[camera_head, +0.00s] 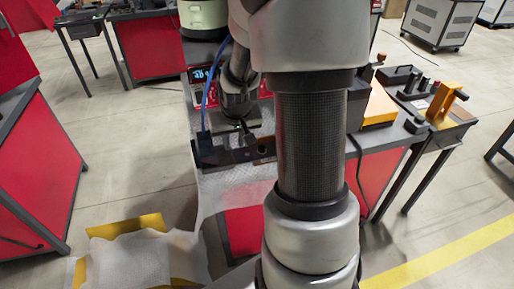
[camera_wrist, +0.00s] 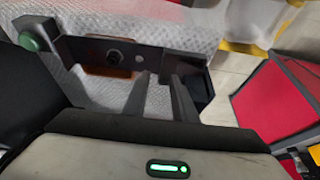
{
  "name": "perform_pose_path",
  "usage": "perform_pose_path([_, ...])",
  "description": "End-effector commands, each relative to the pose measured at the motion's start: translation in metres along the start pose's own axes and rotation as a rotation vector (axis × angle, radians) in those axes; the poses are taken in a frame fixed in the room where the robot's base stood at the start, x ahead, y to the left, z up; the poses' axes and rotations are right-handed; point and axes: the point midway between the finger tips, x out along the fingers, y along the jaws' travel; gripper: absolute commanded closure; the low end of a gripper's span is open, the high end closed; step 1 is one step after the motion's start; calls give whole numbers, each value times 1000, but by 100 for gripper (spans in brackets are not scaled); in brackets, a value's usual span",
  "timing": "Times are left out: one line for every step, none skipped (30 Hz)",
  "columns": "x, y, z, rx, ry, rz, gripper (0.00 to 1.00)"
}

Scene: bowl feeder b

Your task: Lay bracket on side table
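My gripper (camera_wrist: 160,82) points down at a dark grey bar-like part, which I take to be the bracket (camera_wrist: 90,50). The bracket has a round hole and lies across the upper part of the wrist view. The two fingers stand apart with a gap between them, and their tips overlap its right part. I cannot tell whether they touch it. In the head view my gripper (camera_head: 243,130) is just above a dark bar (camera_head: 226,155) at the bench edge. A small black-topped table (camera_head: 80,18) at upper left may be the side table.
A green round knob (camera_wrist: 30,40) sits at the bar's left end. An orange piece (camera_wrist: 108,71) lies beneath the bar. A yellow-orange box (camera_head: 379,106) and an orange fixture (camera_head: 443,100) stand to the right. A red cabinet (camera_head: 30,170) is at left; floor is open between.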

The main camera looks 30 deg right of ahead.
Motion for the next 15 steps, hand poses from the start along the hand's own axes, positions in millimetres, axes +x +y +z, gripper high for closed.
perform_pose_path([2, 0, 0, 0, 1, 0, 75])
perform_pose_path([4, 0, 0, 0, 1, 0, 75])
perform_pose_path([8, -1, 0, 0, 0, 0, 75])
perform_pose_path([11, -1, 1, 0, -1, -1, 75])
perform_pose_path([16, -2, 1, 0, -2, -1, 75])
perform_pose_path([22, -2, 2, -1, -3, -1, 75])
perform_pose_path([28, -3, 2, -1, -3, -1, 75])
perform_pose_path([32, -4, 2, -2, -3, -1, 75])
perform_pose_path([38, -4, 2, -1, -3, -1, 75])
perform_pose_path([42, -4, 1, 0, -3, 0, 75])
perform_pose_path([45, -3, 1, 0, -2, 0, 75])
perform_pose_path([49, -3, 1, 0, -1, 0, 75])
perform_pose_path([52, -3, 1, 0, -1, 0, 75])
perform_pose_path([53, -3, 0, 0, 0, 0, 75])
perform_pose_path([54, -3, 0, 0, 0, 0, 75])
